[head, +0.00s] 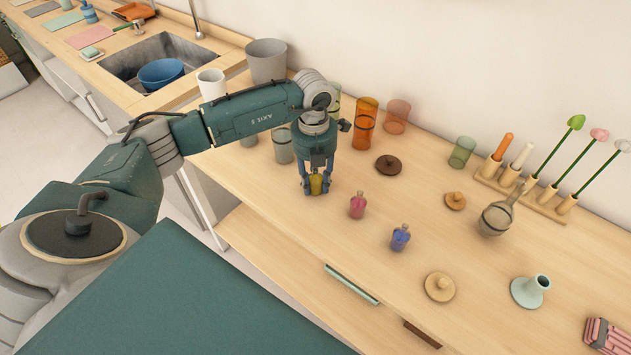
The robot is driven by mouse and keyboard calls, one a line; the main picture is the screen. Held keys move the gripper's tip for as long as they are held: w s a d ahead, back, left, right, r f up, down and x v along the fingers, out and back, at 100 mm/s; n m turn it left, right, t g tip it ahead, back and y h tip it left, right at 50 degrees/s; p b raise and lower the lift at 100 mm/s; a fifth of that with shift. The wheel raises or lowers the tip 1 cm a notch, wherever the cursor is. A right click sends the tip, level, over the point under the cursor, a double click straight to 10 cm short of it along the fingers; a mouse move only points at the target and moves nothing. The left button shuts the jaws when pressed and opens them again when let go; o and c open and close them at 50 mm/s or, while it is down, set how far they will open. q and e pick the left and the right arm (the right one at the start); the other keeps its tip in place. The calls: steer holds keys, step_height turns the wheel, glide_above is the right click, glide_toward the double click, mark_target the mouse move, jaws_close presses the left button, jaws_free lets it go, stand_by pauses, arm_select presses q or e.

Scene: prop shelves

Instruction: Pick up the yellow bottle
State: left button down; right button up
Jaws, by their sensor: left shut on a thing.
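The small yellow bottle (316,185) is at the left part of the wooden shelf top. My left gripper (317,188) points down over it, with its fingers on both sides, shut on the bottle. The bottle's upper part is hidden by the gripper. I cannot tell whether the bottle touches the surface. My right gripper is not in view.
A pink bottle (357,206) and a blue bottle (400,238) stand to the right. Coloured glasses, including an orange one (365,122), stand behind. A brown lid (388,165) lies nearby.

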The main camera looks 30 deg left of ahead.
arm_select(q)
steer(key=shift+r, duration=0.6)
step_height(320, 180, up, 19)
steer(key=b, duration=0.3)
steer(key=shift+f, duration=0.1)
